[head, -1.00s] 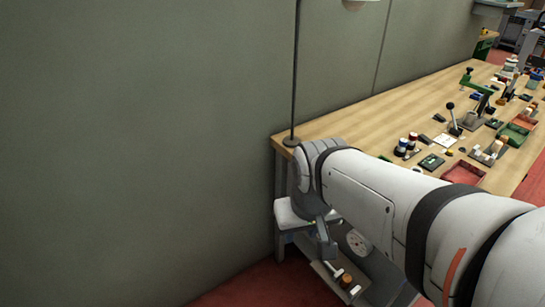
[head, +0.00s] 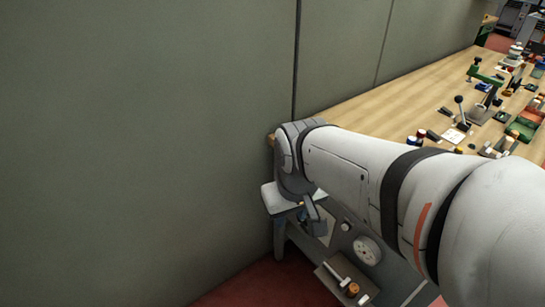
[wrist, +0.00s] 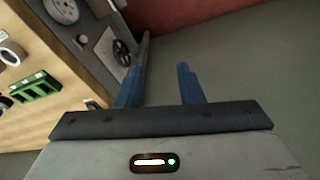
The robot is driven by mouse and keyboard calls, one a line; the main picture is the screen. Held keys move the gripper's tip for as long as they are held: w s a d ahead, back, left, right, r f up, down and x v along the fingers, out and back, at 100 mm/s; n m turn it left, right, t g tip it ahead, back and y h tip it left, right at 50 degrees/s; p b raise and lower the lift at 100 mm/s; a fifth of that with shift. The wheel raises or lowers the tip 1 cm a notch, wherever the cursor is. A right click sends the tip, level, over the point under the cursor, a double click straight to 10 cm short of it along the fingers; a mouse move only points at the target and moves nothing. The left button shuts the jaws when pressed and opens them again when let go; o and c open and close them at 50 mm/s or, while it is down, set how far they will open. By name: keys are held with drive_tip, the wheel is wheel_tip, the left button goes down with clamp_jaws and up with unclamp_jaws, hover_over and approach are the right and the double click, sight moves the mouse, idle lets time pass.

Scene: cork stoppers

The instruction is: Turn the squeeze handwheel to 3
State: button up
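A dark spoked handwheel (wrist: 122,53) on a pale plate shows in the wrist view, just left of my left finger. The finger partly covers that plate. I cannot read any numbers by the wheel. My gripper (wrist: 162,70) has two blue fingers standing apart with nothing between them, so it is open. The gap faces bare floor and wall, to the right of the wheel. I cannot tell how far the wheel is from the fingers in depth. In the head view my wrist is in front of the panel below the table's near end, and the handwheel cannot be made out there.
A round white dial (head: 367,250) is on the panel below the table; it also shows in the wrist view (wrist: 62,10). A shelf (head: 345,283) with small items sticks out below it. The wooden table (head: 380,110) carries several tools. A grey wall (head: 130,150) stands at left.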

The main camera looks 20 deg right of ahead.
wheel_tip(320, 180, down, 6)
drive_tip(key=w+d+n+g+h+b, duration=0.1)
drive_tip(key=d+n+g+h, duration=0.15)
drive_tip(key=n, duration=0.45)
drive_tip(key=m+h+b, duration=0.5)
drive_tip(key=m+h, duration=0.9)
drive_tip(key=m, duration=2.2)
approach(305, 224)
drive_tip(key=s+d+r, duration=0.5)
drive_tip(key=s+r, duration=0.1)
drive_tip(key=r, duration=0.3)
drive_tip(key=w+a+f+n+t, duration=0.25)
drive_tip(key=f+n+t, duration=0.45)
drive_tip(key=f+n, duration=0.5)
drive_tip(key=w+d, duration=0.1)
drive_tip(key=d, duration=0.1)
drive_tip(key=w+d+r+n, duration=0.1)
drive_tip(key=d, duration=0.2)
drive_tip(key=w+d+r+n, duration=0.1)
drive_tip(key=d, duration=0.1)
drive_tip(key=shift+w+d+r+g, duration=0.1)
drive_tip(key=shift+d+g, duration=0.15)
drive_tip(key=shift+d, duration=0.1)
